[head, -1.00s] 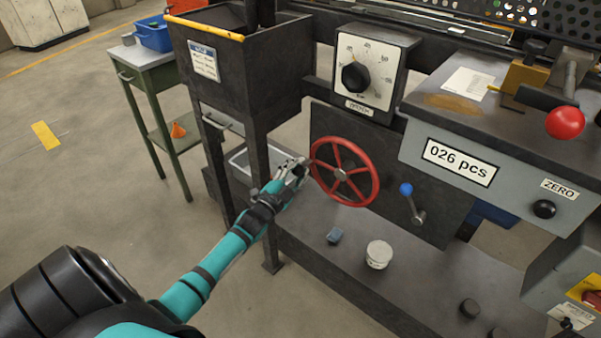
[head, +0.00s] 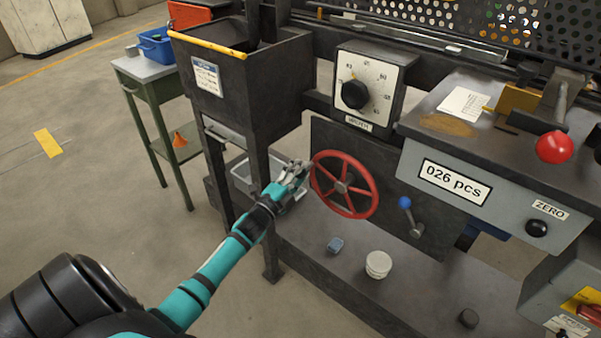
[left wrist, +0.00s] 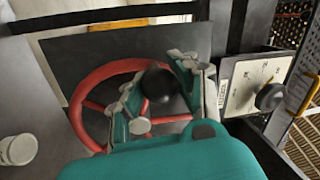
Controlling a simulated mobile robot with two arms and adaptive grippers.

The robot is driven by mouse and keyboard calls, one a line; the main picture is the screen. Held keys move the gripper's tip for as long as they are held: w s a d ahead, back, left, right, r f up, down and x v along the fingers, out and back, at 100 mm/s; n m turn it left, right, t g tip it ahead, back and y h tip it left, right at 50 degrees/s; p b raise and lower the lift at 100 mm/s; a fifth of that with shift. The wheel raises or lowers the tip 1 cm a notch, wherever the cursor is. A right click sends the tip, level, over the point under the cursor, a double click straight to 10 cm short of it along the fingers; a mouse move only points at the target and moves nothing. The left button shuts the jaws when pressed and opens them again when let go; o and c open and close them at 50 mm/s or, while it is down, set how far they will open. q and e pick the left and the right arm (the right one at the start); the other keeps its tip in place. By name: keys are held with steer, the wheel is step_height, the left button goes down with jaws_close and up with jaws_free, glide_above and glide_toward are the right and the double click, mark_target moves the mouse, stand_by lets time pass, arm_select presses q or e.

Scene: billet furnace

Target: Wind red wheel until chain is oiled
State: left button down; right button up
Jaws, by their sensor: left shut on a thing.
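The red wheel (head: 373,204) is upright on a dark panel under the dial, with spokes and a grey hub. It also shows in the left wrist view (left wrist: 76,105). My left gripper (head: 301,172) is at the wheel's upper left rim. In the left wrist view my left gripper (left wrist: 158,85) has its fingers on both sides of the wheel's black knob (left wrist: 158,82) and is shut on it. I cannot make out the chain or any oil on it. My right gripper is not in view.
A dial (head: 355,94) is above the wheel, and a blue-tipped lever (head: 406,203) is to its right. A counter (head: 455,181) reads 026 pcs. A white tub (head: 378,264) and a small blue block (head: 335,245) are on the lower shelf. A dark hopper (head: 235,90) stands upper left.

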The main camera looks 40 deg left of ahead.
arm_select(q)
steer(key=shift+s+d, duration=0.1)
steer(key=c, duration=1.4)
jaws_free()
steer(key=o, duration=0.4)
steer(key=shift+s+r, duration=0.15)
steer(key=shift+o, duration=0.5)
steer(key=s+f, duration=0.2)
steer(key=s, duration=0.9)
steer(key=shift+s, duration=0.35)
